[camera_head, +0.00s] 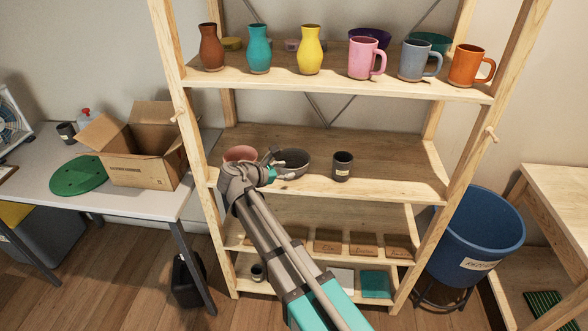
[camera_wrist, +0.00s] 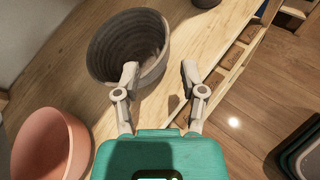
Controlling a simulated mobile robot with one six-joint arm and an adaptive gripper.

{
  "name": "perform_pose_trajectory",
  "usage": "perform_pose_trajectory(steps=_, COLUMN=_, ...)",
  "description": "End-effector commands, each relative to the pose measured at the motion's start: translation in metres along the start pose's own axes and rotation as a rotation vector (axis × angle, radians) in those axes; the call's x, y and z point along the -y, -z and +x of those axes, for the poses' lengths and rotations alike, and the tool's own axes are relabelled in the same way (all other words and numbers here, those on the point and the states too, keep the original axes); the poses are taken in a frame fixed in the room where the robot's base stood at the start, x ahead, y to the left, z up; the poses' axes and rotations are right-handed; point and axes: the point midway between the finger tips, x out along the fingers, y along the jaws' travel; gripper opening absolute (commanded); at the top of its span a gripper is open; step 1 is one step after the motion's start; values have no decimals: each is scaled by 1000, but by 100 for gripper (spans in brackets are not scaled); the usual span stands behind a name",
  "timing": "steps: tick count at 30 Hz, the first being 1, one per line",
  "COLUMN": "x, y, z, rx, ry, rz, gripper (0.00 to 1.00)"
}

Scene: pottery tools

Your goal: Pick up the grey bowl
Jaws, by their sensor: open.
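The grey bowl (camera_head: 296,160) stands on the middle shelf, between a pink bowl (camera_head: 240,154) and a dark grey cup (camera_head: 342,166). In the wrist view the grey bowl (camera_wrist: 115,42) shows its ribbed inside at the upper left. My gripper (camera_wrist: 160,72) is open and empty, with its fingers spread. The left fingertip overlaps the bowl's near rim in the picture; the right fingertip is outside the bowl, over the shelf's front edge. I cannot tell whether a finger touches the bowl. In the head view my gripper (camera_head: 279,166) hides the bowl's left part.
The pink bowl (camera_wrist: 50,145) is close on the left in the wrist view. The shelf above (camera_head: 330,88) holds vases and mugs. A cardboard box (camera_head: 140,165) stands on the table at left, and a blue bin (camera_head: 470,245) is at right. The shelf right of the cup is clear.

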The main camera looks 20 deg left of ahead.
Motion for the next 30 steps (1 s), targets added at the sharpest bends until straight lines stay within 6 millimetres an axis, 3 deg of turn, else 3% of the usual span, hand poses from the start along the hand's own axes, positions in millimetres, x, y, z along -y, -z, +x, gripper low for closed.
perform_pose_trajectory(steps=14, x=0, y=0, z=5, rx=0, ry=0, rz=0, gripper=53)
perform_pose_trajectory(steps=30, x=5, y=0, z=54, rx=0, ry=0, rz=1, gripper=53)
